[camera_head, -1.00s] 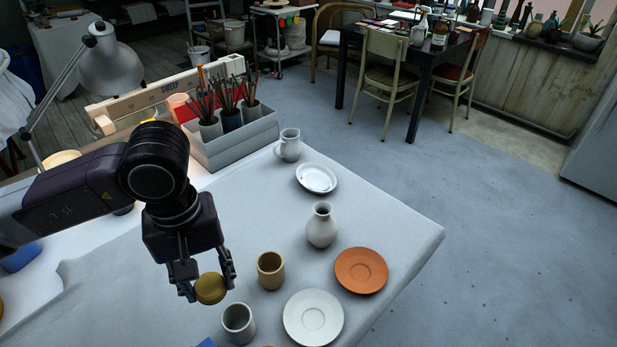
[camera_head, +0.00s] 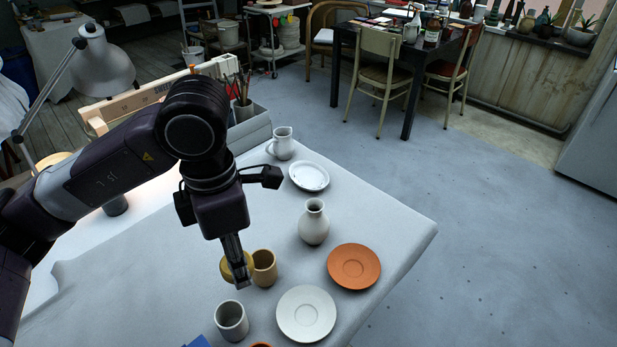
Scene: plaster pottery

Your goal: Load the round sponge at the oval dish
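The round sponge (camera_head: 229,271) is a mustard-yellow disc above the table, partly hidden behind a finger of my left gripper (camera_head: 239,273). The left gripper points down and is shut on the sponge. The sponge overlaps the tan cup (camera_head: 265,268) in the picture; I cannot tell whether they touch. The oval dish (camera_head: 309,176) is white and shallow and lies empty near the table's far right edge, up and to the right of the gripper. My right gripper is not in view.
A pale vase (camera_head: 314,226) stands between gripper and dish, slightly to the right. A white jug (camera_head: 282,144) stands behind the dish. A grey cup (camera_head: 231,318), white saucer (camera_head: 306,314) and orange saucer (camera_head: 354,266) are nearer. The grey brush box (camera_head: 250,130) is at the back.

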